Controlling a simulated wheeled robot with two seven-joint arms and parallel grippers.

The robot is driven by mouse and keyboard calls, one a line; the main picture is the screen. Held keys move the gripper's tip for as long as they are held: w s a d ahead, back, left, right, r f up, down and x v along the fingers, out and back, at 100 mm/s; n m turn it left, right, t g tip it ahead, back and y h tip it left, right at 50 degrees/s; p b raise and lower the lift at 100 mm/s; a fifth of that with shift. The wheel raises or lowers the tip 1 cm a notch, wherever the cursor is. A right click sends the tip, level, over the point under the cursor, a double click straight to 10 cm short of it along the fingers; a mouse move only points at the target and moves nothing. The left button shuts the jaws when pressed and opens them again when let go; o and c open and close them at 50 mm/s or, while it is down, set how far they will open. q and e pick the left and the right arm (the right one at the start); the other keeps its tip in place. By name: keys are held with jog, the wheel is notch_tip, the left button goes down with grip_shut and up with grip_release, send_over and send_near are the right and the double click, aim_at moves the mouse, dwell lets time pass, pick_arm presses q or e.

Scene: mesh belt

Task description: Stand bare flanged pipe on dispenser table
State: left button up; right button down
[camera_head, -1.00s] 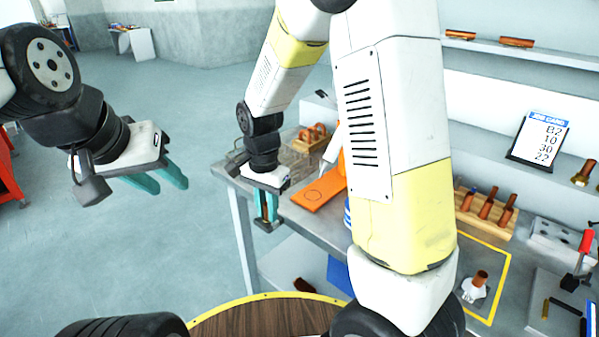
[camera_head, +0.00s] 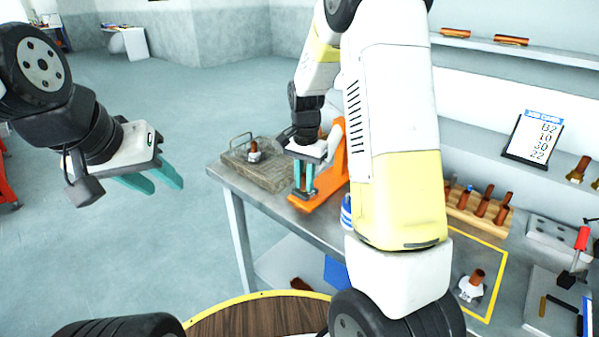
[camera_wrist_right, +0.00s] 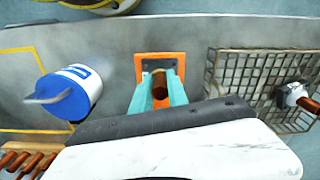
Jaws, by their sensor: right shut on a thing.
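My right gripper (camera_head: 304,192) is over the orange plate (camera_head: 325,192) of the dispenser table. In the right wrist view its teal fingers (camera_wrist_right: 159,90) are shut on a brown pipe (camera_wrist_right: 159,84), seen nearly end-on. The orange plate (camera_wrist_right: 142,61) shows around and beyond the pipe. The pipe's flange is hidden, and I cannot tell whether its foot touches the plate. My left gripper (camera_head: 150,183) is open and empty, out over the floor at the left.
A mesh belt (camera_head: 262,176) with a pale-flanged pipe (camera_head: 254,153) lies left of the plate. A blue-and-white container (camera_wrist_right: 68,92) stands on the other side. Another flanged pipe (camera_head: 472,287) stands inside a yellow outline. A wooden rack (camera_head: 460,212) holds several pipes.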

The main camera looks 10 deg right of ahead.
jog(key=shift+w+d+f, duration=0.55)
jog(key=shift+w+d, duration=0.05)
jog(key=shift+d, duration=0.25)
jog(key=shift+f, duration=0.2)
jog(key=shift+f, duration=0.2)
jog(key=c, duration=1.3)
grip_release()
